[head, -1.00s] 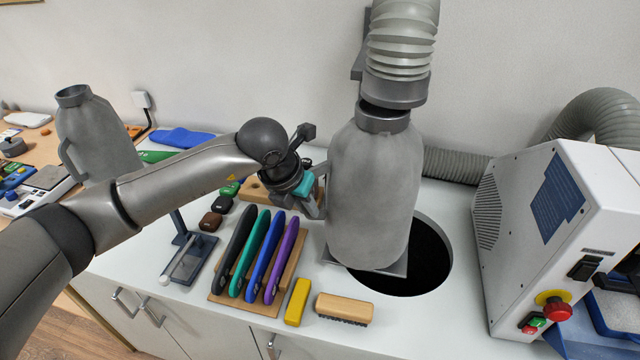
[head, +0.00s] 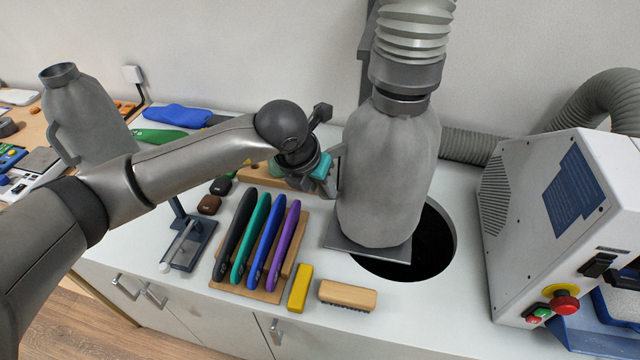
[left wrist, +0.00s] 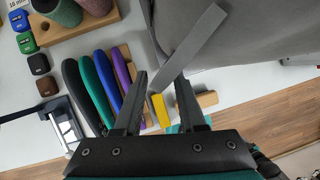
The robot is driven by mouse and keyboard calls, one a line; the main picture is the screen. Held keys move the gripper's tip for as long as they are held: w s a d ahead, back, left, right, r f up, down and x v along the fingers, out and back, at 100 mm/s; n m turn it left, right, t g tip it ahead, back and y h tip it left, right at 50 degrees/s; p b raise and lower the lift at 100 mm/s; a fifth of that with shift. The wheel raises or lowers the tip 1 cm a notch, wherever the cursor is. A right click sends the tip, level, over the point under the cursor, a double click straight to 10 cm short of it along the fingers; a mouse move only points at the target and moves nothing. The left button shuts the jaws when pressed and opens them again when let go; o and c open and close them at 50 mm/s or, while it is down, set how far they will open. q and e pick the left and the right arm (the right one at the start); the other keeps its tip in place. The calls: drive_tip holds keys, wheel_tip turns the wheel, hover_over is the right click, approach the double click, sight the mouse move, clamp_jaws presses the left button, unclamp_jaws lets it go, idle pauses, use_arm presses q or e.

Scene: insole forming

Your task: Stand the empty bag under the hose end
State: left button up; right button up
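A grey bag (head: 388,180) stands upright on a flat grey plate (head: 370,251), its dark neck ring (head: 401,103) just below the hose end (head: 405,74). From the head view I cannot tell whether ring and hose touch. My left gripper (head: 334,170) is at the bag's left side. In the left wrist view the bag (left wrist: 260,30) fills the upper right and its strap-like handle (left wrist: 195,42) runs down between my left fingers (left wrist: 160,76). The fingers stand apart with a gap around the strap. My right gripper is out of view.
A second grey bag (head: 85,115) stands at the left. A round dark hole (head: 436,245) lies beside the plate. Coloured insoles on a wooden rack (head: 262,285), a yellow block (head: 300,288) and a brush (head: 347,294) lie in front. A white machine (head: 550,220) stands right.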

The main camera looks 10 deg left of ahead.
use_arm(q)
drive_tip(key=shift+o, duration=0.4)
drive_tip(key=shift+w, duration=0.1)
drive_tip(key=shift+r, duration=0.1)
drive_tip(key=v, duration=1.1)
drive_tip(key=shift+s+r+b, duration=0.25)
drive_tip(key=shift+r+b, duration=0.1)
